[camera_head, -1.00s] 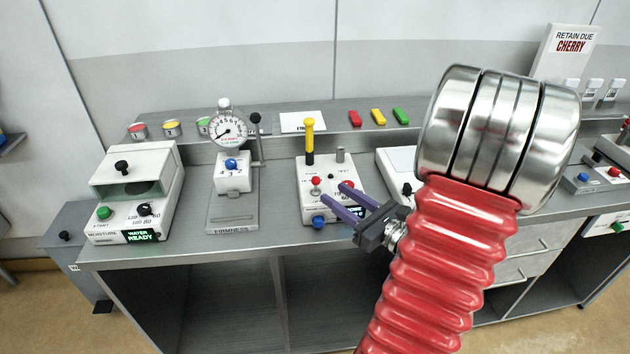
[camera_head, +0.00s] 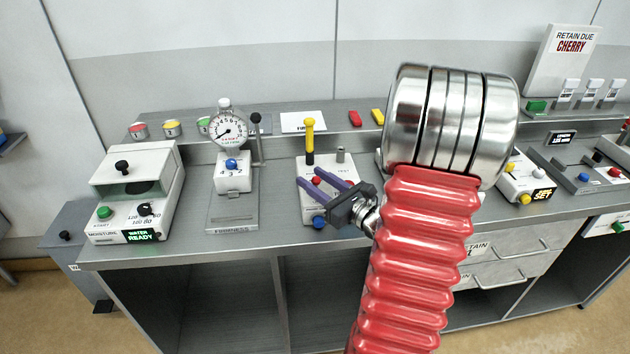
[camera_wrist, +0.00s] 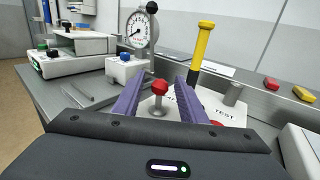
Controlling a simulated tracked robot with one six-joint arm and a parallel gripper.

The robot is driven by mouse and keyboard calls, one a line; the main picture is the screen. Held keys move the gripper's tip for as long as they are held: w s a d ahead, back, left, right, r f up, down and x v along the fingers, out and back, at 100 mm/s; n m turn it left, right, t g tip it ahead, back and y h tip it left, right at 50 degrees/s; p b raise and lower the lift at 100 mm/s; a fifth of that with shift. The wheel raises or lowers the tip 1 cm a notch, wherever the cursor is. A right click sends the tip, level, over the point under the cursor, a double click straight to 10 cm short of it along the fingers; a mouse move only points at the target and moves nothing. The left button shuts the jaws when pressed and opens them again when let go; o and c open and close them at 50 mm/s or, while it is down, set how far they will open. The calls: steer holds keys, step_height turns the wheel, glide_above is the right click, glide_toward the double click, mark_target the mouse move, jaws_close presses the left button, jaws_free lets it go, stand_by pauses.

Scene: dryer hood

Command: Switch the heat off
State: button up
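A white control box (camera_head: 312,213) stands on the bench, with a yellow-handled lever (camera_head: 309,134), a red-topped toggle (camera_head: 316,181), a blue knob (camera_head: 318,221) and a grey post (camera_head: 340,155). My gripper (camera_head: 322,178) is open over this box, its two purple fingers pointing left and back. In the wrist view, the red-topped toggle (camera_wrist: 159,87) on its metal stem stands between the fingers with room on each side, and the yellow lever (camera_wrist: 202,44) rises behind the right finger. No heat label is readable; my fingers hide part of the box's face.
To the left stand the dial gauge (camera_head: 228,130) on its firmness stand and the moisture box (camera_head: 137,190) reading "WATER READY". Red and yellow blocks lie along the back ledge. A box with a yellow knob (camera_head: 526,183) stands right of my arm. The bench front edge is clear.

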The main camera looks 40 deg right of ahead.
jaws_close()
stand_by(0.4)
steer(key=shift+s+a+f+n+t+y, duration=0.2)
steer(key=shift+s+n+t, duration=0.1)
steer(key=shift+n+t, duration=0.45)
steer(key=shift+s+a+f+n+t+y, duration=0.1)
steer(key=shift+s+a+n+t+y, duration=0.15)
steer(key=shift+n+t, duration=0.45)
steer(key=shift+d+t, duration=0.1)
steer(key=shift+t, duration=0.15)
jaws_free()
steer(key=shift+s+r, duration=0.1)
